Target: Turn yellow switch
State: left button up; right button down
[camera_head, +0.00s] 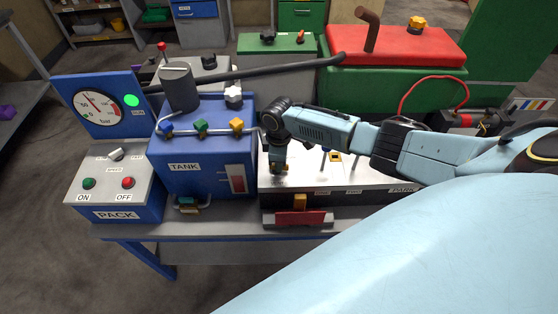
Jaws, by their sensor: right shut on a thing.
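My right arm comes in from the right and bends down over a white-topped panel (310,178) on the bench. My right gripper (279,171) points down at the left end of this panel and is shut on the yellow switch. The gripper hides most of the switch, so which way it is turned cannot be told. My left gripper is out of view.
A blue TANK unit (184,181) with small valves stands close left of the gripper. The PACK box (113,187) with green and red buttons and a pressure gauge (97,107) are farther left. A red-topped green container (392,88) is behind my arm. The bench front holds a red block (298,219).

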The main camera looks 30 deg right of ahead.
jog(key=shift+w+n, duration=0.1)
jog(key=shift+n, duration=0.8)
jog(key=c, duration=1.5)
grip_release()
jog(key=shift+r, duration=0.1)
notch_tip(320, 180, up, 13)
jog(key=shift+r+p, duration=0.15)
jog(key=shift+p, duration=0.2)
